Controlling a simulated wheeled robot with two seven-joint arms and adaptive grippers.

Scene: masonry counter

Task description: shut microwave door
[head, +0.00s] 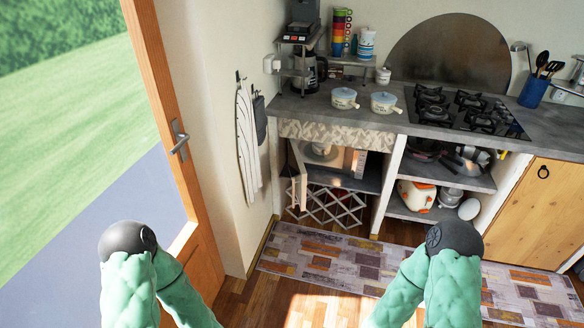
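The microwave (345,160) appears to be the boxy thing in the left bay under the counter, partly shaded by the cloth strip above it. A narrow upright panel (299,178) stands out toward me at its left side and looks like its door, swung open. Inside the opening is a pale round shape, too small to make out. My two green arms show at the bottom of the head view, well apart from the microwave. Neither gripper is in the picture.
The stone counter (285,107) carries lidded pots (344,98) and a gas hob (460,110). A folding lattice rack (330,207) stands below the microwave. A patterned rug (330,255) lies on the floor before the counter. A glazed door (165,110) is at left.

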